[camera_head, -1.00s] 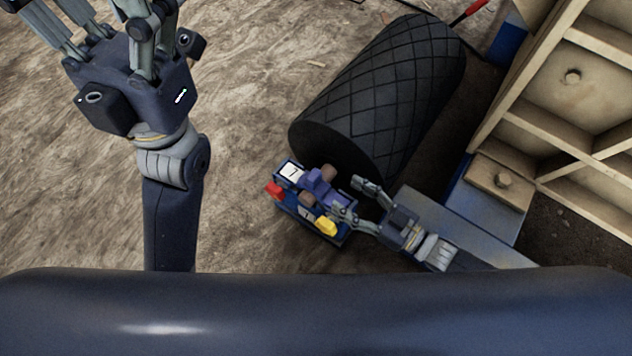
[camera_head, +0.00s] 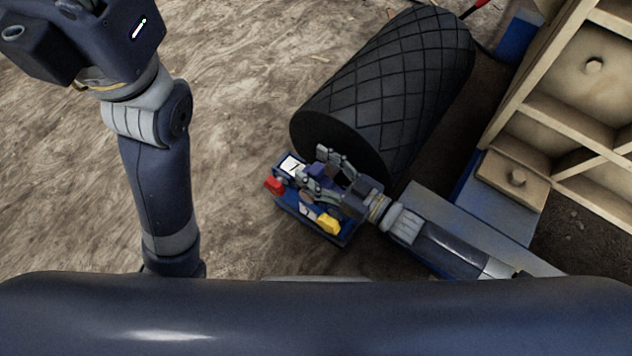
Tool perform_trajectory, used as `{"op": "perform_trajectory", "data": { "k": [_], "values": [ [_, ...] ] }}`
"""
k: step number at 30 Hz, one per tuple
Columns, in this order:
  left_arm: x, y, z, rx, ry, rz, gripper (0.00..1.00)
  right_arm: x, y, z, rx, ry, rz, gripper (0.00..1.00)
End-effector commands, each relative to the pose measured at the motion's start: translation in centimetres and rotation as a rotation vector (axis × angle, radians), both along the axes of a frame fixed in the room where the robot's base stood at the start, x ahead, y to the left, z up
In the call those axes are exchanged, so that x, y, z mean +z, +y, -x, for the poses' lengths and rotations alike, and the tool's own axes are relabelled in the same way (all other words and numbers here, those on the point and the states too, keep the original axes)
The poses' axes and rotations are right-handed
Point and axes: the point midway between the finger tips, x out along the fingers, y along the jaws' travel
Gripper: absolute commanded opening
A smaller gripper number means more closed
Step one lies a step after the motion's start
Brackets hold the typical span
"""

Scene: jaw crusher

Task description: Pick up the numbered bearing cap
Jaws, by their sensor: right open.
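A blue block or tray (camera_head: 330,231) on the ground holds small coloured parts and white labels with dark marks. A purple-blue part (camera_head: 318,170), perhaps the numbered bearing cap, sits toward its upper end and is partly hidden by my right gripper. My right gripper (camera_head: 311,168) is open, its fingers spread on either side of this part; contact cannot be told. My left gripper (camera_head: 95,35) is cut off at the top left, away from the tray, and its fingertips are out of view.
A red part (camera_head: 274,184) and a yellow part (camera_head: 328,223) are on the tray. A large black ribbed roller (camera_head: 395,85) lies just behind it. A beige ribbed frame (camera_head: 555,110) stands at the right. Bare ground (camera_head: 245,110) lies left of the roller.

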Motion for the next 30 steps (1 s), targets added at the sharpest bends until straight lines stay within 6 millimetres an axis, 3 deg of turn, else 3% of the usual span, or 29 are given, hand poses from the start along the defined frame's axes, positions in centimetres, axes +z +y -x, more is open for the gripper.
{"op": "perform_trajectory", "data": {
  "k": [8, 15, 16, 30],
  "values": [
    [0.14, -0.01, 0.13, 0.001, -0.005, 0.000, 0.66, 0.01, 0.20, -0.16, -0.001, 0.001, 0.002, 0.57],
    [0.13, -0.02, 0.13, 0.001, -0.005, 0.000, 0.66, 0.00, 0.18, -0.14, -0.001, 0.001, 0.002, 0.02],
    [0.13, -0.02, 0.13, 0.000, -0.005, -0.001, 0.66, 0.00, 0.18, -0.14, -0.001, 0.001, 0.002, 0.00],
    [0.34, -0.02, 0.16, 0.000, -0.006, 0.000, 0.66, 0.45, 0.23, -0.21, 0.000, -0.003, -0.003, 0.00]
  ]
}}
